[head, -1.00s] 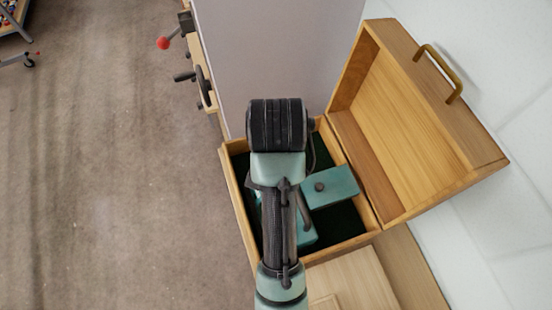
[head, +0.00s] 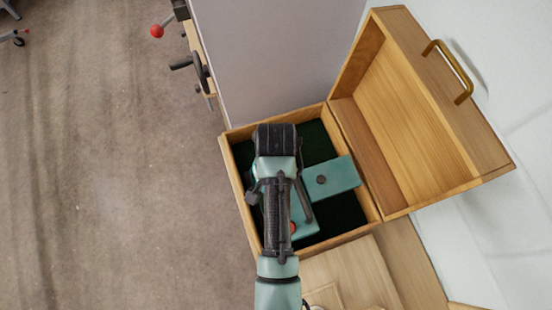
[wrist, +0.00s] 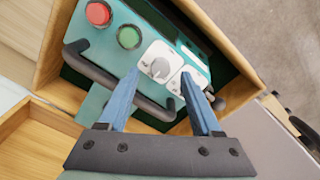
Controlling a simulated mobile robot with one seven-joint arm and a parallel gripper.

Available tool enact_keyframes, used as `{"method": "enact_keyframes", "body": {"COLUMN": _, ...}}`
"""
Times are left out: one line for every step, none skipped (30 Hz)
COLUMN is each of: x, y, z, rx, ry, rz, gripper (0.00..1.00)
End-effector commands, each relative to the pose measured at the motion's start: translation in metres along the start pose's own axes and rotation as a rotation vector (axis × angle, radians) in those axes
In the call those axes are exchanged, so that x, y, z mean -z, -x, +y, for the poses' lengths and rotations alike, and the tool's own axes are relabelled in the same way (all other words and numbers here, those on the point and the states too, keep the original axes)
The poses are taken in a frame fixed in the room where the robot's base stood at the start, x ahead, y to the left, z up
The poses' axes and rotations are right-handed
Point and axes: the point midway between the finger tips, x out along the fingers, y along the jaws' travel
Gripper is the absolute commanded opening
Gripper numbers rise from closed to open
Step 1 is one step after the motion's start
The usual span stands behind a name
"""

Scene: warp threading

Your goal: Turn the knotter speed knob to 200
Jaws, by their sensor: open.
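The teal control box (head: 335,177) lies inside an open wooden case, partly covered by my arm in the head view. In the wrist view its panel (wrist: 188,47) shows a red button (wrist: 98,12), a green button (wrist: 129,36) and a grey knob (wrist: 160,67) on a white dial plate. A second white plate (wrist: 200,79) sits to the right, partly behind a finger. I cannot read the dial markings or name the knobs. My gripper (wrist: 161,73) is open with blue fingers, one on each side of the grey knob in the picture. Contact cannot be told. The head view hides the fingers.
The wooden case (head: 236,190) has dark green lining and a raised lid (head: 425,105) with a brass handle on the right. A dark bar handle (wrist: 105,72) runs along the panel. A pale cabinet wall (head: 270,60) stands behind. Open floor lies left.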

Motion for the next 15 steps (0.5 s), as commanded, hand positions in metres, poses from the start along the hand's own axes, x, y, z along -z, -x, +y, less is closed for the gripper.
{"method": "enact_keyframes", "body": {"x": -0.001, "y": -0.007, "z": 0.001, "rx": -0.002, "ry": 0.0, "rz": -0.002, "gripper": 0.66}}
{"method": "enact_keyframes", "body": {"x": 0.0, "y": -0.011, "z": 0.0, "rx": -0.002, "ry": 0.0, "rz": -0.002, "gripper": 0.66}}
{"method": "enact_keyframes", "body": {"x": 0.0, "y": -0.015, "z": 0.0, "rx": -0.002, "ry": 0.0, "rz": -0.002, "gripper": 0.66}}
{"method": "enact_keyframes", "body": {"x": 0.0, "y": -0.018, "z": 0.0, "rx": -0.001, "ry": 0.001, "rz": -0.001, "gripper": 0.66}}
{"method": "enact_keyframes", "body": {"x": 0.0, "y": -0.02, "z": 0.0, "rx": -0.001, "ry": 0.001, "rz": -0.001, "gripper": 0.66}}
{"method": "enact_keyframes", "body": {"x": 0.0, "y": -0.023, "z": 0.0, "rx": -0.001, "ry": 0.001, "rz": -0.001, "gripper": 0.66}}
{"method": "enact_keyframes", "body": {"x": 0.0, "y": -0.024, "z": 0.0, "rx": 0.0, "ry": 0.001, "rz": 0.0, "gripper": 0.66}}
{"method": "enact_keyframes", "body": {"x": 0.0, "y": -0.025, "z": 0.0, "rx": 0.0, "ry": 0.001, "rz": 0.001, "gripper": 0.66}}
{"method": "enact_keyframes", "body": {"x": 0.0, "y": -0.026, "z": 0.0, "rx": 0.0, "ry": 0.001, "rz": 0.001, "gripper": 0.66}}
{"method": "enact_keyframes", "body": {"x": 0.0, "y": -0.027, "z": 0.0, "rx": 0.0, "ry": 0.001, "rz": 0.0, "gripper": 0.66}}
{"method": "enact_keyframes", "body": {"x": 0.0, "y": -0.027, "z": 0.0, "rx": 0.0, "ry": 0.001, "rz": 0.0, "gripper": 0.66}}
{"method": "enact_keyframes", "body": {"x": 0.0, "y": -0.027, "z": 0.0, "rx": 0.0, "ry": 0.001, "rz": 0.0, "gripper": 0.66}}
{"method": "enact_keyframes", "body": {"x": 0.0, "y": -0.027, "z": 0.0, "rx": 0.0, "ry": 0.001, "rz": 0.0, "gripper": 0.66}}
{"method": "enact_keyframes", "body": {"x": 0.0, "y": -0.027, "z": 0.0, "rx": 0.0, "ry": 0.001, "rz": 0.0, "gripper": 0.66}}
{"method": "enact_keyframes", "body": {"x": 0.0, "y": -0.027, "z": 0.0, "rx": 0.0, "ry": 0.001, "rz": 0.0, "gripper": 0.66}}
